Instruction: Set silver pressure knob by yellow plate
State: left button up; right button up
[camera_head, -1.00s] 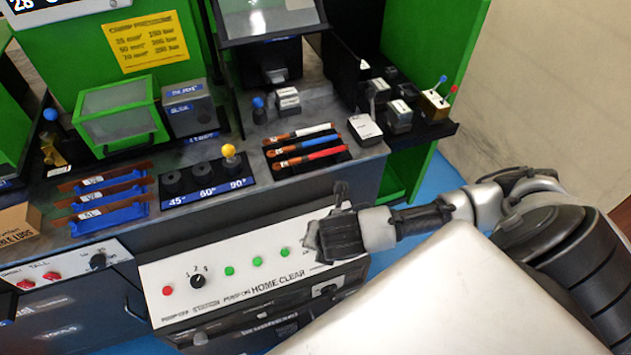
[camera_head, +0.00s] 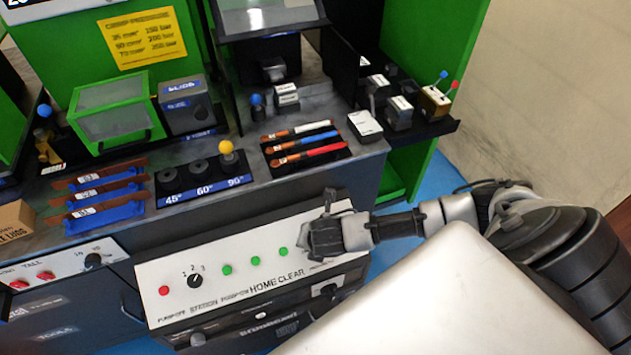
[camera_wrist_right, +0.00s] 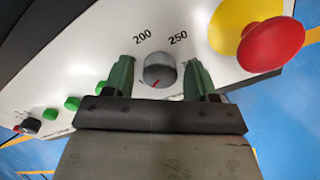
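The silver pressure knob (camera_wrist_right: 159,70) sits on the white panel in the right wrist view, with the printed marks 200 and 250 above it. Its red pointer line is at its lower edge, away from both numbers. My right gripper (camera_wrist_right: 159,66) is open, with one green finger on each side of the knob and a gap at each side. In the head view my right gripper (camera_head: 322,232) is at the panel's right end and hides the knob. The yellow plate (camera_head: 143,38) on the green machine lists sizes and bar pressures; its small print is blurred. My left gripper is out of view.
A red mushroom button (camera_wrist_right: 271,43) on a yellow disc stands out close right of my right gripper. Green buttons (camera_head: 255,261) and a black selector (camera_head: 195,281) lie left on the panel.

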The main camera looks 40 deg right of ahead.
jog(key=c, duration=0.8)
